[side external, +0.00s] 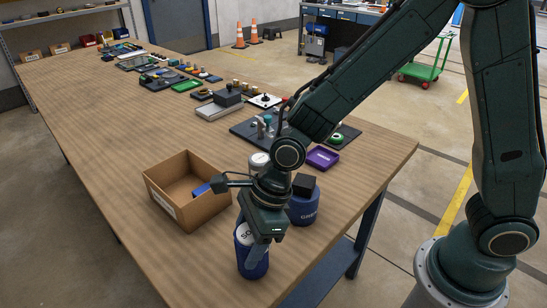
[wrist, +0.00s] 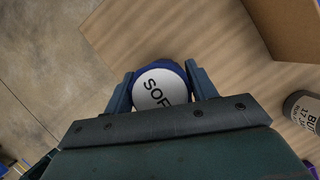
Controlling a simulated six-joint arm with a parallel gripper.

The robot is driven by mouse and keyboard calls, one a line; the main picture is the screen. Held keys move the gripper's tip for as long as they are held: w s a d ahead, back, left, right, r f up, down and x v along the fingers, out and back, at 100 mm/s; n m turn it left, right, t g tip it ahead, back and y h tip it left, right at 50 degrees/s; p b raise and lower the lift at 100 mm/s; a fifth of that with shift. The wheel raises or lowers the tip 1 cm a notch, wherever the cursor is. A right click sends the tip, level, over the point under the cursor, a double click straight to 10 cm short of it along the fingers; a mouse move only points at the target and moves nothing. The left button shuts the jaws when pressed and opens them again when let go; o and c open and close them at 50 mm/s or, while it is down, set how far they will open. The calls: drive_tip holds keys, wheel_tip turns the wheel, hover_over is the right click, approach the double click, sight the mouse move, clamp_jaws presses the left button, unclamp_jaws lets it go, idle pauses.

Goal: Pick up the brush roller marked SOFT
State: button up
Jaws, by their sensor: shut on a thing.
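The brush roller marked SOFT (side external: 251,262) is a blue cylinder with a white top, standing near the front edge of the table. Its white top with part of the lettering shows in the wrist view (wrist: 157,90). My gripper (side external: 256,240) comes down over it from above. In the wrist view my gripper (wrist: 160,88) has one finger on each side of the roller and is shut on it. The palm hides the roller's near part. In the side view I cannot tell whether its base touches the table.
A cardboard box (side external: 172,203) with a blue item inside stands left of the gripper. A blue labelled cylinder (side external: 303,208) with a black block (side external: 304,184) stands close on the right.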

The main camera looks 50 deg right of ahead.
wheel_tip(320, 180, up, 20)
drive_tip(key=shift+f, duration=0.2)
idle(0.4)
idle(0.5)
